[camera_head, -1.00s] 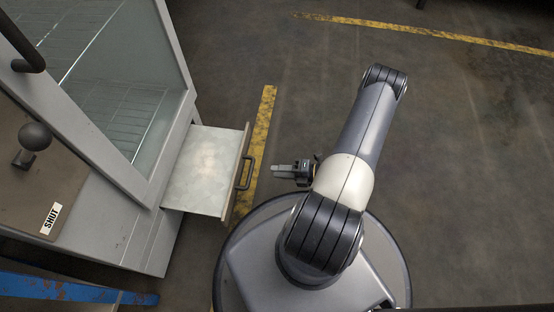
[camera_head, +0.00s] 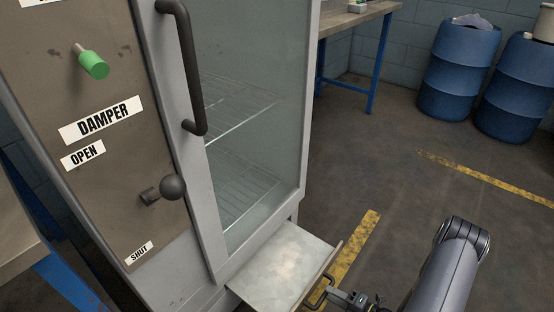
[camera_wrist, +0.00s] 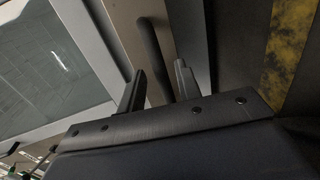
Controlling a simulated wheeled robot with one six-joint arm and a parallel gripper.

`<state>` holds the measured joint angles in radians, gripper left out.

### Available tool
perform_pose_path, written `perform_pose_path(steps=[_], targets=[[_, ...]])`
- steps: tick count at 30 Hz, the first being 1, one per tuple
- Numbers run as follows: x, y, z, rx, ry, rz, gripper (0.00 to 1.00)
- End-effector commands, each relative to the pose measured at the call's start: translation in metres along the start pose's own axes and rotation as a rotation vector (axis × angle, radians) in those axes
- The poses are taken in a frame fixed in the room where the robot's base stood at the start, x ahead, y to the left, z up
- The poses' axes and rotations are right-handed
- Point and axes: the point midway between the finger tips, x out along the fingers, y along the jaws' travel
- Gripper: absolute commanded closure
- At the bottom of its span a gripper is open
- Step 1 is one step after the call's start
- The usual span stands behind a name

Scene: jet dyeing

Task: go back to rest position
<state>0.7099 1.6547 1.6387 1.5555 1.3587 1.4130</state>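My gripper (camera_head: 335,295) is at the lower edge of the head view, just right of the dark handle (camera_head: 319,290) of a pulled-out drawer (camera_head: 280,270). In the wrist view my gripper (camera_wrist: 160,88) shows two fingers spread apart, with nothing held between them. The drawer handle (camera_wrist: 154,56) appears beyond and between the fingertips; whether it touches them cannot be told. My arm reaches in from the lower right of the head view, and its lower part is out of frame.
The cabinet has a glass door (camera_head: 255,120), a damper lever with a dark ball knob (camera_head: 172,187) and a green-tipped knob (camera_head: 93,64). Blue barrels (camera_head: 458,75) and a workbench (camera_head: 358,22) stand at the back. Floor right of the drawer is open, with yellow lines (camera_head: 357,245).

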Motion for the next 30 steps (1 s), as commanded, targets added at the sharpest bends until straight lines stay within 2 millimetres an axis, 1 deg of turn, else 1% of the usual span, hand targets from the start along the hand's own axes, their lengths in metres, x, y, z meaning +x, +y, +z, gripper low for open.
perform_pose_path(steps=[1, 3, 10, 23, 30], targets=[[0.007, -0.001, -0.001, -0.001, 0.004, 0.000, 0.67], [0.014, -0.001, -0.001, -0.001, 0.003, 0.000, 0.67], [0.028, 0.000, 0.000, 0.000, 0.001, 0.000, 0.67], [0.030, 0.001, 0.000, 0.000, 0.000, 0.000, 0.67], [0.027, 0.010, -0.004, -0.011, 0.008, 0.003, 0.67]])
